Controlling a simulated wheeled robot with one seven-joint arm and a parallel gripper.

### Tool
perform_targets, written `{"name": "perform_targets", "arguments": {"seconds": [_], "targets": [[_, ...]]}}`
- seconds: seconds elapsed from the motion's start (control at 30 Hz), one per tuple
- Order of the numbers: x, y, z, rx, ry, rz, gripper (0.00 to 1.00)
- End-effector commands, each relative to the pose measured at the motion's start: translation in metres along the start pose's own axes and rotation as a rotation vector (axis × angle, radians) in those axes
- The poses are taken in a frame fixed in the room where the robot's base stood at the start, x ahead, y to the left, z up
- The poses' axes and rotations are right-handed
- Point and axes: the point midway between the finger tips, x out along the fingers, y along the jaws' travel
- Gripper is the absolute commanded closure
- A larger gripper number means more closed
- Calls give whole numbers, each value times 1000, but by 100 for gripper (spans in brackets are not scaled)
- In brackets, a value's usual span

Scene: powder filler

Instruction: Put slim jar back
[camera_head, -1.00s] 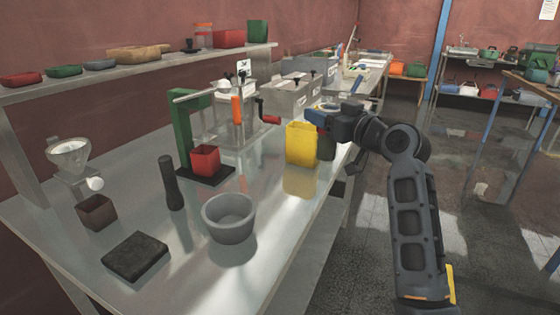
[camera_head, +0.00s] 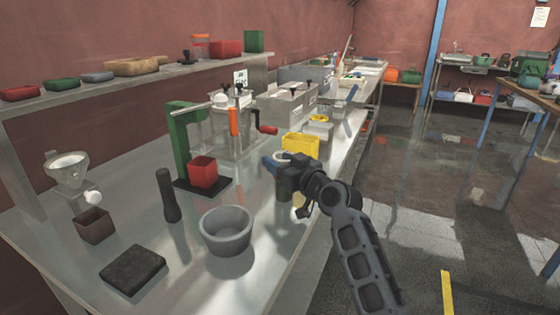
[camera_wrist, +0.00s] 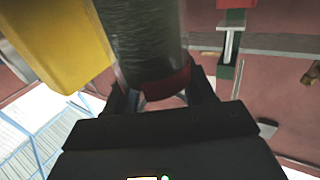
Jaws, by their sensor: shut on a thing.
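The slim jar (camera_wrist: 147,40) is a dark, see-through cylinder with a red band (camera_wrist: 165,84) at the end nearer my gripper. In the wrist view my gripper (camera_wrist: 160,98) is shut on it, with one black finger on each side of the red end. In the head view my gripper (camera_head: 276,162) is over the right part of the metal bench, in front of the yellow container (camera_head: 300,144). A dark shape below the gripper (camera_head: 284,188) appears to be the jar. I cannot tell whether its base touches the bench.
A grey bowl (camera_head: 228,232), dark pestle (camera_head: 168,195) and green press with a red cup (camera_head: 203,172) stand left of my gripper. The yellow container (camera_wrist: 55,40) is close beside the jar in the wrist view. A wall shelf (camera_head: 120,78) runs behind.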

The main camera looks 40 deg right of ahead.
Motion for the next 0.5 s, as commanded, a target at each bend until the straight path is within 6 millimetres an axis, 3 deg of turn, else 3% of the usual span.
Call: {"name": "perform_targets", "arguments": {"seconds": [0.33, 0.37, 0.5], "targets": [[0, 0, 3, 0, 2, 0, 99], [0, 0, 2, 0, 1, 0, 44], [0, 0, 2, 0, 1, 0, 31]]}}
